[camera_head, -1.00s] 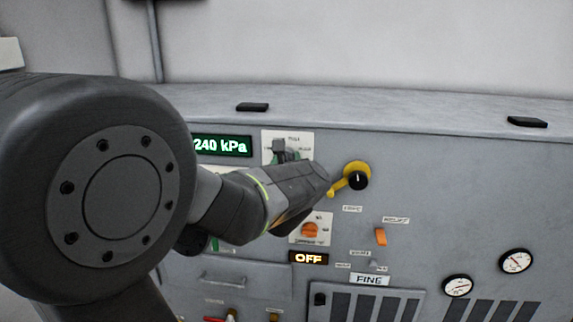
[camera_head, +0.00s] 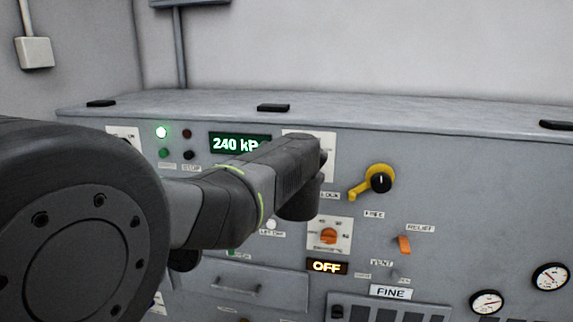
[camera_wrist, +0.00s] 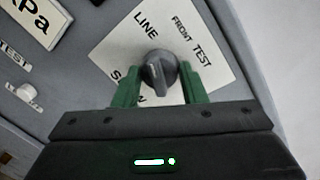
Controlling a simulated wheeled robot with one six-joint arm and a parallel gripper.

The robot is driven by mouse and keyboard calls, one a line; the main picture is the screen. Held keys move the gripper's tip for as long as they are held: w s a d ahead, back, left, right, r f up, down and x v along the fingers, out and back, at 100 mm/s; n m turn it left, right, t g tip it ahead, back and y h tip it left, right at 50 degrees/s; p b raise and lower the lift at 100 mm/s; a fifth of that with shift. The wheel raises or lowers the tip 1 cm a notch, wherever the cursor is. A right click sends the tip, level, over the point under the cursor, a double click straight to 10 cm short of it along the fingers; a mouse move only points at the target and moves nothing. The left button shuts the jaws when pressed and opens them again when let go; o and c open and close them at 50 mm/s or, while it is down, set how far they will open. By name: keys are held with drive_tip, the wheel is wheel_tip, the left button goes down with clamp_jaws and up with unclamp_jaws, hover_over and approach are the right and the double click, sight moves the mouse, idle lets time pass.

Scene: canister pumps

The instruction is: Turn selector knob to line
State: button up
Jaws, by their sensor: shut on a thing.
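The selector knob (camera_wrist: 160,68) is a dark grey dial on a white plate (camera_wrist: 108,50) in the wrist view. The plate is printed LINE, FRONT TEST and a third word partly covered by a finger. A pale pointer mark shows on the knob's face; it seems to lean toward the upper side, near LINE, but I cannot tell its exact setting. My gripper (camera_wrist: 159,84) has its green fingers on both sides of the knob, shut on it. In the head view my arm hides the knob and most of its plate (camera_head: 327,150).
A green 240 kPa display (camera_head: 236,143) is left of the plate. Below are an orange knob (camera_head: 328,236), an OFF display (camera_head: 326,267) and an orange relief switch (camera_head: 404,245).

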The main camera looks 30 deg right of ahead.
drive_tip(key=shift+n, duration=0.4)
drive_tip(key=o, duration=1)
drive_tip(key=p+v, duration=0.2)
drive_tip(key=v, duration=1.2)
drive_tip(key=shift+w+d, duration=0.1)
drive_tip(key=shift+w, duration=0.1)
drive_tip(key=b+x, duration=0.2)
drive_tip(key=x, duration=1.1)
drive_tip(key=shift+w+d, duration=0.2)
